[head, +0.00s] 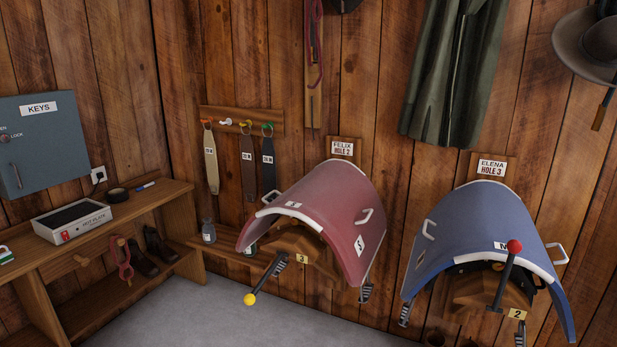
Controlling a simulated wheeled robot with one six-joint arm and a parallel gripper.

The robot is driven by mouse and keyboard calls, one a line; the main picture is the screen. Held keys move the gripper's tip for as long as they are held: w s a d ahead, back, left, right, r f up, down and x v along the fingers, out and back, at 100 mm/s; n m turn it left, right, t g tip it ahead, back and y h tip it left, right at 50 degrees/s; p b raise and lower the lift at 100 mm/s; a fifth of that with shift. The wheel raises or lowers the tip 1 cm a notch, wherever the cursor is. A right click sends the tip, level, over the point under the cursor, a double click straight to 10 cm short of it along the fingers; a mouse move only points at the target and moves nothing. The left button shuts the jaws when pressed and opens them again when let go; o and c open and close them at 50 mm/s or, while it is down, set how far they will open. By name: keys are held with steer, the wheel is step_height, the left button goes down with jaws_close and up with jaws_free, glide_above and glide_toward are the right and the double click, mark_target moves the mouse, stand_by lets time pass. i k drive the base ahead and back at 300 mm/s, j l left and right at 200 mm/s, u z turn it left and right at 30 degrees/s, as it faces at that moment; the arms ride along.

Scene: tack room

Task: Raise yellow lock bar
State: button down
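The yellow lock bar is a dark bar (265,280) with a yellow ball (249,299) at its end. It slants down to the left from the front of the wooden rack under the red saddle-shaped cover (327,207). A tag reading 3 (302,258) sits beside its upper end. A second lock bar with a red ball (513,246) stands raised in front of the blue saddle-shaped cover (485,225), near a tag reading 2 (517,314). My gripper is not in view.
Straps hang from a hook rail (243,119). The grey floor (200,325) below the yellow ball is clear.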

mark_target(249, 299)
steer(key=i+j+z, duration=0.1)
steer(key=j, duration=0.3)
steer(key=i+j, duration=0.55)
steer(key=z, duration=0.05)
